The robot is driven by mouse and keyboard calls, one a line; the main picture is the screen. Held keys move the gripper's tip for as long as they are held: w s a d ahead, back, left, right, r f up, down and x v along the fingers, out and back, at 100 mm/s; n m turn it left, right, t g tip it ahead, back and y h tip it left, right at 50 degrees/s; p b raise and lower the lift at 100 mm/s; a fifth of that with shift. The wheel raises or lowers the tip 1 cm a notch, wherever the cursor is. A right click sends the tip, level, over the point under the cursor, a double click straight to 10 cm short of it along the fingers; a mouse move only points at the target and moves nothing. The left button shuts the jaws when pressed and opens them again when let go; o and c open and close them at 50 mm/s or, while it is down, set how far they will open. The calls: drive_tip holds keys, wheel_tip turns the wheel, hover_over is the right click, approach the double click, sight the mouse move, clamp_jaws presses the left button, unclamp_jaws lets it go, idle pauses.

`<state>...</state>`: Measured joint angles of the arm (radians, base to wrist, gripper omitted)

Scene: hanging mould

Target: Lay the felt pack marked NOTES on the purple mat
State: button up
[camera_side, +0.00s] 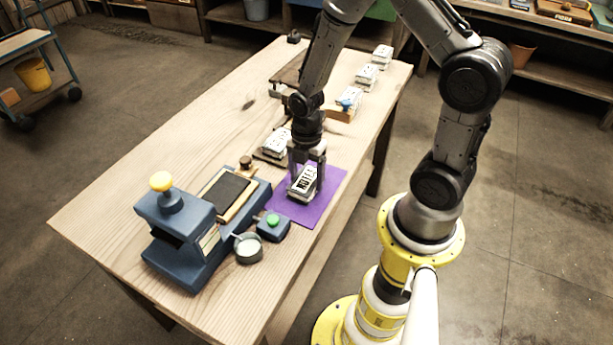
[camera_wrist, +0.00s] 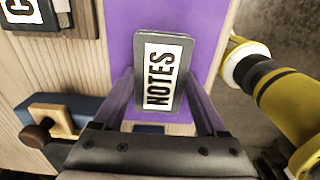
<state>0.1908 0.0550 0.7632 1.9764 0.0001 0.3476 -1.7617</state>
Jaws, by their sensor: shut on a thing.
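The felt pack marked NOTES (camera_side: 303,184) is a dark block with a white label. It is over the purple mat (camera_side: 325,205), and its label also reads clearly in the wrist view (camera_wrist: 160,78). My gripper (camera_side: 306,172) points down and is shut on the pack, with a finger on either side of it in the wrist view (camera_wrist: 160,110). The mat shows around the pack in the wrist view (camera_wrist: 205,20). I cannot tell whether the pack's underside touches the mat.
A green-button box (camera_side: 273,225) and a round tin (camera_side: 248,248) sit close to the mat. Another labelled pack (camera_side: 277,143) lies behind it, with several more along the far right edge.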

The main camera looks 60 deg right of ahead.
drive_tip(key=shift+f, duration=0.15)
drive_tip(key=o, duration=1.4)
wheel_tip(320, 180, up, 12)
drive_tip(key=r, duration=0.1)
wheel_tip(320, 180, up, 9)
drive_tip(key=m+t, duration=0.3)
drive_tip(key=m, duration=0.6)
hover_over(306, 179)
drive_tip(key=s+a, duration=0.3)
drive_tip(key=s, duration=0.2)
drive_tip(key=s+a+r+m+t, duration=0.2)
drive_tip(key=s+r+m, duration=0.2)
drive_tip(key=s+m, duration=0.3)
drive_tip(key=shift+a+r+m+t, duration=0.3)
drive_tip(key=shift+r+m, duration=0.1)
drive_tip(key=shift+m, duration=0.6)
drive_tip(key=shift+s, duration=0.1)
